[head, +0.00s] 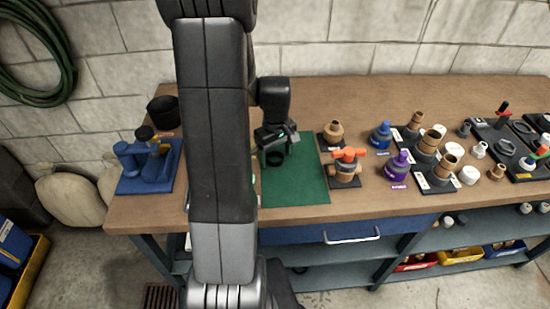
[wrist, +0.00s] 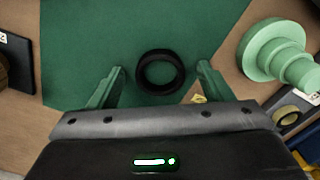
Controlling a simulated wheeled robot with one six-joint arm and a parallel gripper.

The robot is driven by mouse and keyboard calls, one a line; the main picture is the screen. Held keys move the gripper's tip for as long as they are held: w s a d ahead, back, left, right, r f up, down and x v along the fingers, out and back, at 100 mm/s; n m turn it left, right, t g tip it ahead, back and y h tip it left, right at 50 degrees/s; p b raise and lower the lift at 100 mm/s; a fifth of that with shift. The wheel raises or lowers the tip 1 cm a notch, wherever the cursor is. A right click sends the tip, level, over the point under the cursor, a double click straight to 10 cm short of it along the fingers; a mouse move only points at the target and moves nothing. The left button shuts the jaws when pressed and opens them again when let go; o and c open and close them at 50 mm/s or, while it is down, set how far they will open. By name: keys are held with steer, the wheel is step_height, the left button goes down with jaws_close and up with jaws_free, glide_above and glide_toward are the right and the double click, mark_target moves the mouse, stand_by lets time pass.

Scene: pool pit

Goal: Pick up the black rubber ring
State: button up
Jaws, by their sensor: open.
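The black rubber ring (wrist: 160,57) lies flat on the green mat (wrist: 75,30), its hole facing up. In the wrist view it sits between and a little beyond the fingertips of my open gripper (wrist: 160,75), with a gap on each side. In the head view my gripper (head: 276,140) hangs low over the green mat (head: 305,188), and a dark part of the ring (head: 275,159) shows just below it. The gripper holds nothing. My arm hides the left part of the mat in the head view.
A blue pump-like unit (head: 150,165) and a black cup (head: 163,111) stand at the left of the wooden bench (head: 380,90). An orange-handled valve (head: 347,165) is close right of the mat. A stepped light-green piece (wrist: 275,52) is near the gripper's right side.

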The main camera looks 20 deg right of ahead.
steer(key=c, duration=1)
steer(key=shift+c, duration=0.2)
steer(key=shift+r, duration=0.15)
step_height(320, 180, up, 10)
